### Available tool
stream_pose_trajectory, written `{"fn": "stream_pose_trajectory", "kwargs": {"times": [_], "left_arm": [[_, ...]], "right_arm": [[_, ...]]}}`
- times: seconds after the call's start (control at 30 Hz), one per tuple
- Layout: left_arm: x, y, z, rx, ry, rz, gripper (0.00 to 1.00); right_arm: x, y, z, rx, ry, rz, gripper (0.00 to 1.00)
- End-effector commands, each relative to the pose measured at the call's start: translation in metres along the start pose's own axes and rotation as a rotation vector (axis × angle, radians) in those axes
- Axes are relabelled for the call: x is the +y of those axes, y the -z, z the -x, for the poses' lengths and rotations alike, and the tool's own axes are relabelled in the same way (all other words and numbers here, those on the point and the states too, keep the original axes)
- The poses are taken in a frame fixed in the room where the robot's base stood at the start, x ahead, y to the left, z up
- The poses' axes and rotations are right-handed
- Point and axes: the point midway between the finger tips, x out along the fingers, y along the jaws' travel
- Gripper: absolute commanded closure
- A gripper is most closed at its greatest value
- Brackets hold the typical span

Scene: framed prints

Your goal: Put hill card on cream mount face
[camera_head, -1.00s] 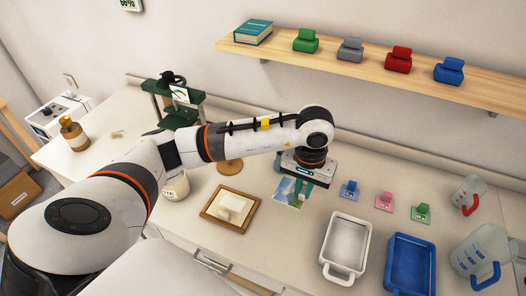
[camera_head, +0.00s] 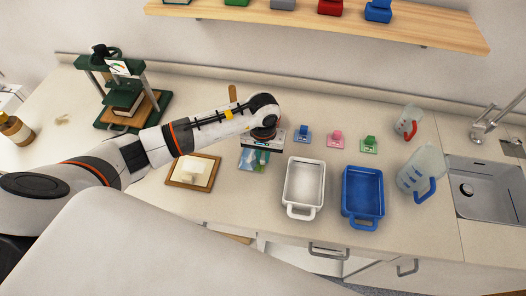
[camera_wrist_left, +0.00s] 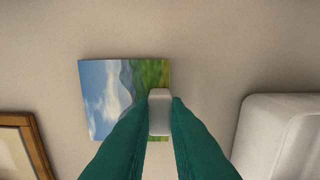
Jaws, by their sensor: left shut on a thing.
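The hill card (camera_wrist_left: 115,98) shows a mountain, clouds and green slopes in the left wrist view. In the head view the card (camera_head: 251,160) lies at or just above the counter, partly under my left gripper (camera_head: 259,147). Part of the frame (camera_wrist_left: 36,145) shows at lower left in the wrist view. My right gripper is out of view.
A white tray (camera_head: 291,195) and a blue tray (camera_head: 346,198) stand right of the card. Small blue, pink and green clips (camera_head: 369,145) stand behind them. A green press (camera_head: 105,117) is at left, and a sink (camera_head: 492,190) at right. Bare counter lies between frame and card.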

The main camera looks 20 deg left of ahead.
Motion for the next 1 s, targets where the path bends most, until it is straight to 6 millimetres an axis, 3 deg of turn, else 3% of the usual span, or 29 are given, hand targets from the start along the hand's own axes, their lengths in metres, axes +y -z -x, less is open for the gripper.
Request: {"fn": "stream_pose_trajectory", "kwargs": {"times": [0.27,0.3,0.4,0.8,1.0], "left_arm": [[0.0,0.0,-0.005,0.0,0.0,-0.001,1.0],[0.0,0.0,-0.003,0.0,0.0,-0.001,0.8],[0.0,0.0,-0.003,0.001,0.0,0.0,0.65],[0.0,-0.001,0.004,-0.002,0.0,0.0,0.65],[0.0,-0.002,0.04,-0.008,0.001,-0.002,0.65]], "right_arm": [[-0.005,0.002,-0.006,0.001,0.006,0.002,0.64],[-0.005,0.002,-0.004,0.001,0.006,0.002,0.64],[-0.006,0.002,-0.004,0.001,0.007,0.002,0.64],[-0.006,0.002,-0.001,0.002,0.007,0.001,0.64],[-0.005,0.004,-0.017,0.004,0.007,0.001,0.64]]}}
